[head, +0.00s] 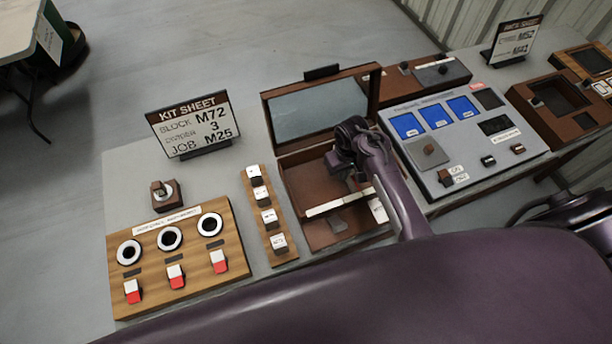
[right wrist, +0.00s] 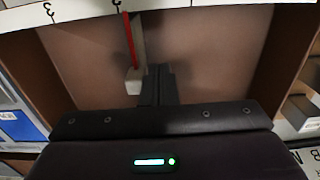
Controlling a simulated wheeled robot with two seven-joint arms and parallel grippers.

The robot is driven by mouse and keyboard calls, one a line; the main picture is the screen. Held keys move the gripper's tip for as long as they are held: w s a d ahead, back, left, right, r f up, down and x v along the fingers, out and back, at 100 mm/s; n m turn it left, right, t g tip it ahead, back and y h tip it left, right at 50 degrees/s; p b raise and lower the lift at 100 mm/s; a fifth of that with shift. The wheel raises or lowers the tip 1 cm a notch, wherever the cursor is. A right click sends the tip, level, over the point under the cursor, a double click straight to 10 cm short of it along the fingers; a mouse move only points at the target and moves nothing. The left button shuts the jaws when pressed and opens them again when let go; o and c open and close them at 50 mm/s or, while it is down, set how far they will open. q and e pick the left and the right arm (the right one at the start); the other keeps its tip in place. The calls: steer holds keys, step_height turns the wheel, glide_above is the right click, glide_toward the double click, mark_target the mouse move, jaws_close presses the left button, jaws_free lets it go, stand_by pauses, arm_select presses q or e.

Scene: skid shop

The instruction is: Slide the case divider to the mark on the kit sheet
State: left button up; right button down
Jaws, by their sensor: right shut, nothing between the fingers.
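The kit sheet (head: 195,125) stands upright at the back left and reads block M72, divider 3, job M25. The open case (head: 307,231) has its lid raised behind it and a white numbered strip (head: 331,205) across it. The strip (right wrist: 200,18) also crosses the top of the right wrist view, its numbers inverted. My right gripper (right wrist: 158,84) is shut and empty inside the case, just right of the divider; contact is unclear. My left gripper is not in view.
A wooden board (head: 190,255) with dials and red-and-white switches lies left of the case, beside a narrow strip of white blocks (head: 267,215). A grey panel (head: 465,140) with blue screens stands close on the right. The case walls (right wrist: 278,60) bound my right gripper.

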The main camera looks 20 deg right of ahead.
steer(key=shift+d, duration=0.65)
steer(key=shift+w+d, duration=0.1)
steer(key=shift+d, duration=2.35)
steer(key=shift+a, duration=0.45)
steer(key=shift+r, duration=0.1)
step_height(320, 180, up, 8)
stand_by(0.5)
